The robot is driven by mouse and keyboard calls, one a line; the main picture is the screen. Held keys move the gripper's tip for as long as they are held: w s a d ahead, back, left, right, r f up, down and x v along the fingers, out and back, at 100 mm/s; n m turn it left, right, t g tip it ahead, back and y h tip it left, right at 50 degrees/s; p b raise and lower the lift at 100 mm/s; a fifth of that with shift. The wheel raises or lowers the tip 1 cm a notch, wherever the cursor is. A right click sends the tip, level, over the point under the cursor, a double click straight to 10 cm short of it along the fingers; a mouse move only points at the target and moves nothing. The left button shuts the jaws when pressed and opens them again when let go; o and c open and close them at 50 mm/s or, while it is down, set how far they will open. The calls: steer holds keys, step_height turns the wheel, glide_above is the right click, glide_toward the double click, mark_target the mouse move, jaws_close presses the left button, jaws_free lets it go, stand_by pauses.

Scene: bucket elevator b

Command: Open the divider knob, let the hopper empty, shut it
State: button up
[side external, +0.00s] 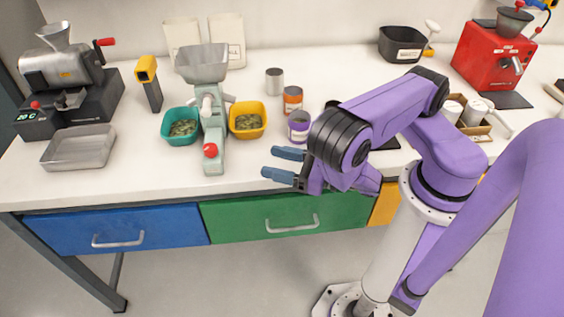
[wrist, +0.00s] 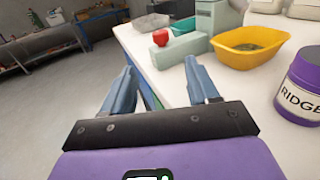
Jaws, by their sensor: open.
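A pale green divider stands on the bench with a grey hopper (side external: 203,62) on top; I cannot see the bottom of the hopper from here. Its red knob (side external: 210,150) is low on the front, and the knob also shows in the wrist view (wrist: 160,38). A teal bowl (side external: 168,136) is at its left and a yellow bowl (side external: 261,134) at its right, each with greenish material inside. My gripper (side external: 275,164) is open and empty, to the right of the knob and apart from it, near the bench's front edge.
A purple-labelled jar (side external: 299,126) and an orange-labelled jar (side external: 292,100) stand behind my gripper, with a grey tin (side external: 274,81) beyond. A yellow-topped scanner-like tool (side external: 151,85) stands left of the divider. The bench front between the knob and my gripper is clear.

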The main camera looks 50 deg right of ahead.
steer(key=shift+s+d, duration=0.15)
steer(key=shift+s, duration=0.15)
steer(key=m+h, duration=0.9)
steer(key=h, duration=0.5)
glide_toward(212, 151)
steer(key=x, duration=1.1)
steer(key=shift+w+d, duration=0.1)
steer(key=shift+w, duration=0.15)
steer(key=c, duration=0.9)
